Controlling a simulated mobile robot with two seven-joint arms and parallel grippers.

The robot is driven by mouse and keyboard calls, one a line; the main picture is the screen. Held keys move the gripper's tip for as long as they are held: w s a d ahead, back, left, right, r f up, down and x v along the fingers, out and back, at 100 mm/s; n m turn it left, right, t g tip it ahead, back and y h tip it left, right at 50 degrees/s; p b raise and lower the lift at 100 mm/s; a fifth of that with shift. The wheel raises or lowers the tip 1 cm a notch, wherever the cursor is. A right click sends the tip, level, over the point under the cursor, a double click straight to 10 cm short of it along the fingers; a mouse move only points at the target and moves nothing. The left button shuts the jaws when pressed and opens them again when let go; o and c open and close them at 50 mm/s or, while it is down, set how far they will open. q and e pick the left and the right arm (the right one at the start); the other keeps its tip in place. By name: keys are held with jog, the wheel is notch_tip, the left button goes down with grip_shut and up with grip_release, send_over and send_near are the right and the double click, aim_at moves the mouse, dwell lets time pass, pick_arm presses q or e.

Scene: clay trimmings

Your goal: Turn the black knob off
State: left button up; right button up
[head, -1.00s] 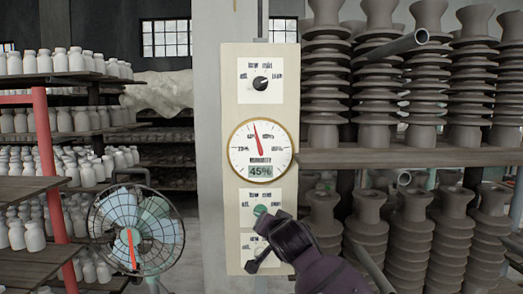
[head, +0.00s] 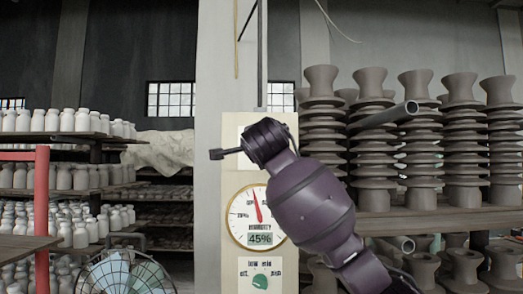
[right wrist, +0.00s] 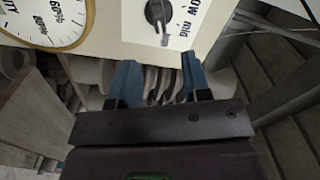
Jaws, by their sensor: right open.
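The black knob (right wrist: 157,12) shows at the top of the right wrist view, on a white label with "low" and "mid" printed beside it. Its pale pointer mark faces down in that view, toward the "mid" print. In the head view my right arm hides this knob. My right gripper (right wrist: 158,78) has two blue fingers spread apart with nothing between them. The knob lies beyond the fingertips in the picture, not between them. My left gripper is not in view.
Below the black knob's place, the panel (head: 231,130) carries a round humidity gauge (head: 240,213) reading 45% and a green knob (head: 260,281). A fan (head: 120,275) stands at lower left. Shelves of white jars are left; stacked grey clay pieces (head: 375,150) are right.

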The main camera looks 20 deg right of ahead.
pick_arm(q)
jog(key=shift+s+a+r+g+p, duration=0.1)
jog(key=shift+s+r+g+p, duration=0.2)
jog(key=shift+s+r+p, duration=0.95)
pick_arm(e)
jog(key=p+x, duration=0.1)
jog(key=x, duration=0.9)
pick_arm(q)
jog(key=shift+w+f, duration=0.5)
pick_arm(e)
jog(key=shift+f, duration=0.15)
grip_shut()
